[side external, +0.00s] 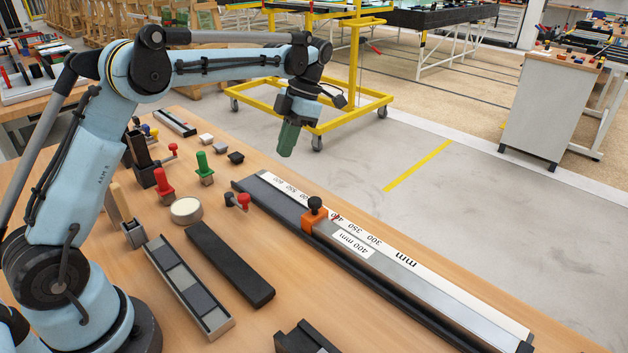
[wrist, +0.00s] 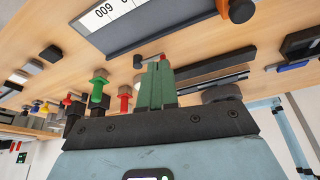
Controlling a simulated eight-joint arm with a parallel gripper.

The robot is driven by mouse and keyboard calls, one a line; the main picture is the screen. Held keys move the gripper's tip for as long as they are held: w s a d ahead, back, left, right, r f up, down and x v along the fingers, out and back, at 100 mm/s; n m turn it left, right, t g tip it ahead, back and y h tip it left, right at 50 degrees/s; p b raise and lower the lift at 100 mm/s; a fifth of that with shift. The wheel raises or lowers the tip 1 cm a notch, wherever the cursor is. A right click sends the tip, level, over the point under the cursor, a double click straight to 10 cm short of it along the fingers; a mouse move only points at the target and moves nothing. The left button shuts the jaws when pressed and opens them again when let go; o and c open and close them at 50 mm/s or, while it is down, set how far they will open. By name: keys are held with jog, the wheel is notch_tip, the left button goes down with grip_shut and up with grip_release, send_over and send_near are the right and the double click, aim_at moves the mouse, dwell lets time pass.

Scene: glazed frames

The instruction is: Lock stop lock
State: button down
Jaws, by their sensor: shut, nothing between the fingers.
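The orange stop (side external: 311,222) sits on the long measuring rail (side external: 400,262), beside a "400 mm" label. A black round knob (side external: 315,203) stands on top of the stop; whether it is locked I cannot tell. In the wrist view the stop (wrist: 222,8) and its knob (wrist: 241,11) show at the top edge, partly cut off. My gripper (side external: 287,153) has green fingers and hangs above the far end of the rail, apart from the stop. In the wrist view its fingers (wrist: 159,64) are together and empty.
A small red-and-black lever piece (side external: 238,201), a green-handled clamp (side external: 204,168), a red-handled clamp (side external: 163,185) and a round pale disc (side external: 186,210) stand left of the rail. A black bar (side external: 230,264) and a sectioned tray (side external: 160,248) lie nearer. Space above the rail is clear.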

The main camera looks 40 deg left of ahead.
jog(key=x, duration=0.8)
jog(key=shift+f, duration=0.1)
jog(key=s, duration=0.1)
jog(key=s+a, duration=0.1)
jog(key=s, duration=0.1)
jog(key=shift+s, duration=0.45)
jog(key=shift+s+d+m+y, duration=0.1)
jog(key=shift+s+m+y, duration=0.2)
jog(key=shift+m, duration=0.5)
jog(key=shift+m, duration=0.3)
jog(key=shift+s, duration=0.15)
jog(key=shift+s+d+m+y, duration=0.1)
jog(key=shift+s+m+y, duration=0.15)
jog(key=shift+m, duration=0.35)
